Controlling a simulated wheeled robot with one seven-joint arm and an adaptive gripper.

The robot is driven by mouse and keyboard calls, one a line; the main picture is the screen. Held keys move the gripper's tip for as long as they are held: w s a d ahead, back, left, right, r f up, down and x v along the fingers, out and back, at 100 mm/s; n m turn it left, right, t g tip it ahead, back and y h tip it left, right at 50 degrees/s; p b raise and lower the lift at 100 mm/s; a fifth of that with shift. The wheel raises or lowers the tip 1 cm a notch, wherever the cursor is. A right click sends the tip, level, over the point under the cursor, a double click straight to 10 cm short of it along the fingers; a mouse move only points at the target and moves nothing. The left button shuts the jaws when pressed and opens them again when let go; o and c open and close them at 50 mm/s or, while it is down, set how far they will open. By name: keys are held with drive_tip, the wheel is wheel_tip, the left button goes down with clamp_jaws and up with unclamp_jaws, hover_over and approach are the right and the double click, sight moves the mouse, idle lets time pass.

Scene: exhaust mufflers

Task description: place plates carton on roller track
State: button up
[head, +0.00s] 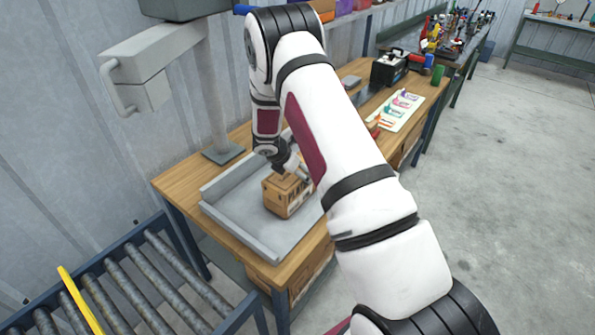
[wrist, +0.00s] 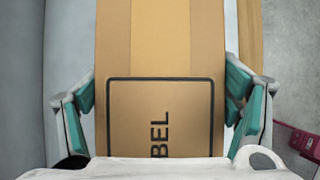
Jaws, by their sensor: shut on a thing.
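The carton (head: 287,196) is a small brown cardboard box with dark printing on its side. It stands in a grey metal tray (head: 242,235) on the wooden workbench. In the wrist view the carton (wrist: 160,45) fills the middle, with a black-framed label reading "BEL". My gripper (wrist: 160,105) has its teal-padded fingers against both sides of the carton, shut on it. In the head view my gripper (head: 288,172) is at the carton's top, partly hidden by my arm. The roller track (head: 150,285) is at the lower left, with grey rollers in a blue frame.
A yellow bar (head: 80,300) crosses the track's near left. A grey post (head: 215,100) stands on the bench behind the tray. The tray's raised rim borders the carton. A black case (head: 389,68) and a tool board (head: 401,110) are farther right. Open floor lies right.

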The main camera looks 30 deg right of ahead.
idle(0.3)
drive_tip(key=o, duration=1.9)
drive_tip(key=shift+f, duration=0.15)
